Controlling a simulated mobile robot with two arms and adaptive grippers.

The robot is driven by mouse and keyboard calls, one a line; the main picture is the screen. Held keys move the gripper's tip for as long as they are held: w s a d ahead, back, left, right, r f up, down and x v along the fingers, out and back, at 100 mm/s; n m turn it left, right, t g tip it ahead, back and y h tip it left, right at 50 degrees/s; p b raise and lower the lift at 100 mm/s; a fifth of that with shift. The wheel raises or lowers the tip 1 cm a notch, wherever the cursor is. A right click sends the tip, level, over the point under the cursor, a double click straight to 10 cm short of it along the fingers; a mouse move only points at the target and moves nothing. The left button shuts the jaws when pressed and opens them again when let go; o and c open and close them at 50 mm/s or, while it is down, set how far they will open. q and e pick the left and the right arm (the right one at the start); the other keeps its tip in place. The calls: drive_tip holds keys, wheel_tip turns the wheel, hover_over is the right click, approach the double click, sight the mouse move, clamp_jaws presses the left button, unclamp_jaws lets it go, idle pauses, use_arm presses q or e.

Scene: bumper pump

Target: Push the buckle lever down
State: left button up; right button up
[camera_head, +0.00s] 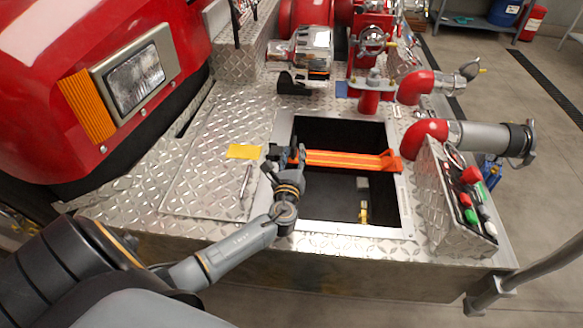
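An orange strap (345,159) runs across the dark rectangular opening in the bumper. Its right end (392,160) meets the opening's right rim. My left gripper (283,155) is at the strap's left end, over the opening's left rim. Its fingers look dark and small. The buckle and its lever cannot be told apart from the dark gripper parts there. I cannot tell whether the gripper touches the lever or whether its fingers are open or shut. My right gripper is out of view.
A yellow tag (244,152) lies on the diamond plate left of the opening. A control box (455,205) with red and green knobs stands at the right. Red pipe elbows (424,136) and a chrome siren (305,50) rise behind. A brass fitting (364,212) is inside the opening.

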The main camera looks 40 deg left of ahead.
use_arm(q)
drive_tip(key=v, duration=0.7)
drive_tip(key=shift+s+d, duration=0.1)
drive_tip(key=shift+d, duration=0.05)
